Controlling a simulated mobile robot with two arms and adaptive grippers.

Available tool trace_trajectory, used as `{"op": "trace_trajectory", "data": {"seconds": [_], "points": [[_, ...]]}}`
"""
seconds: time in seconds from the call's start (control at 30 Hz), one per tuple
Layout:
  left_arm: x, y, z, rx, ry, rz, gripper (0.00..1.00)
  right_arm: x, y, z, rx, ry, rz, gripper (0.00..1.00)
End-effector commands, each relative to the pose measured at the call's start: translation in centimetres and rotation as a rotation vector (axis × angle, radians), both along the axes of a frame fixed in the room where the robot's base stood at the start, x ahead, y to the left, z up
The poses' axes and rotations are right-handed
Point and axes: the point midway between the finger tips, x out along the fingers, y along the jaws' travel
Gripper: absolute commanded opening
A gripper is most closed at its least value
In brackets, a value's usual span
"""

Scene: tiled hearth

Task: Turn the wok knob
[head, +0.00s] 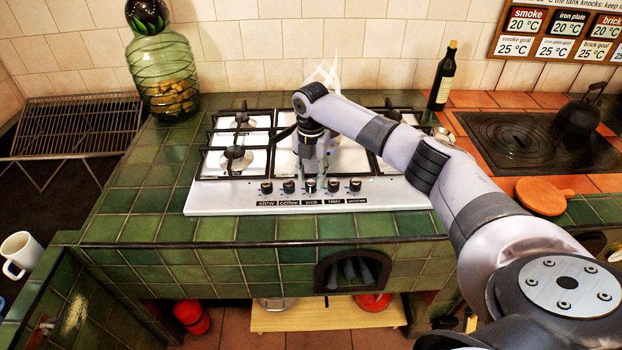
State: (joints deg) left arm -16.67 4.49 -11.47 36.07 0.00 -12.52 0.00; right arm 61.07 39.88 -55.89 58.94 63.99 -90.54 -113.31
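A row of several black knobs runs along the front of the white stove (225,197), with small black labels below them. The middle knob (310,186) sits over a label that seems to read wok, though the print is small. My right gripper (310,180) points down at this middle knob from above and behind. Its fingers look spread, one to each side of the knob. I cannot tell whether they touch it. My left gripper is not in view.
Neighbouring knobs (289,186) and (333,185) stand close on both sides. Black pan grates (240,125) cover the stove behind. A dark bottle (442,78) and a kettle (580,113) stand at the right, a green glass jar (163,75) at the back left.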

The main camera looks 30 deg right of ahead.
Motion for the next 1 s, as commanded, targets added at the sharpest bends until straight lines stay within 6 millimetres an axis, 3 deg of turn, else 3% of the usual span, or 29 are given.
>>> {"op": "trace_trajectory", "data": {"seconds": [0.2, 0.53, 1.0], "points": [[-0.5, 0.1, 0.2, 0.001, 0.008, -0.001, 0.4, 0.0, 0.0, -2.3, 0.0, 0.0, 0.001, 0.36], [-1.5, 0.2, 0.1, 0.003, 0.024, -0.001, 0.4, 0.0, 0.0, -2.7, 0.0, 0.0, 0.001, 0.36], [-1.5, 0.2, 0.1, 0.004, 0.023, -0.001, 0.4, 0.0, 0.0, -2.6, 0.0, 0.0, 0.0, 0.05]]}}
